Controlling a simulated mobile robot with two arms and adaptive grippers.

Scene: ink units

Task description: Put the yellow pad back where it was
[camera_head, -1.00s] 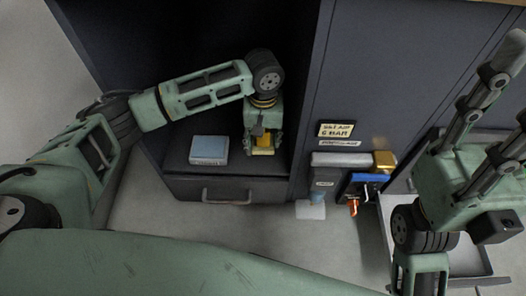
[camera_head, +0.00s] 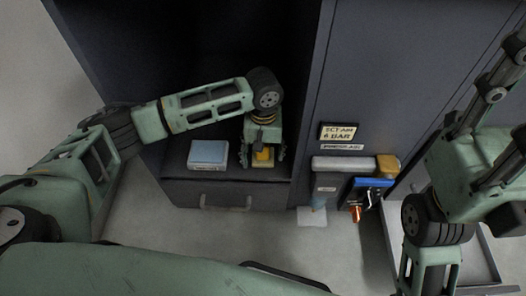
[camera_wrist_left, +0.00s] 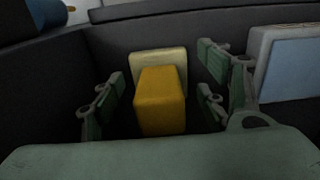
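The yellow pad has a pale yellow slab (camera_wrist_left: 158,62) with a deeper yellow block (camera_wrist_left: 160,100) on it. In the head view the yellow pad (camera_head: 263,157) sits on the cabinet's low shelf, partly hidden by my left gripper. My left gripper (camera_head: 263,160) reaches down over it. In the left wrist view the fingers of this gripper (camera_wrist_left: 160,98) stand apart on either side of the block, with dark gaps on both sides. My right gripper (camera_head: 510,105) is raised at the right, its fingers spread and empty, partly cut off by the picture edge.
A blue pad with a pale base (camera_head: 208,153) lies on the same shelf to the left. A handled drawer front (camera_head: 226,201) is below. A grey holder with a blue clip (camera_head: 372,182) and an orange-tipped item is right. An open drawer (camera_head: 482,254) stands beneath my right arm.

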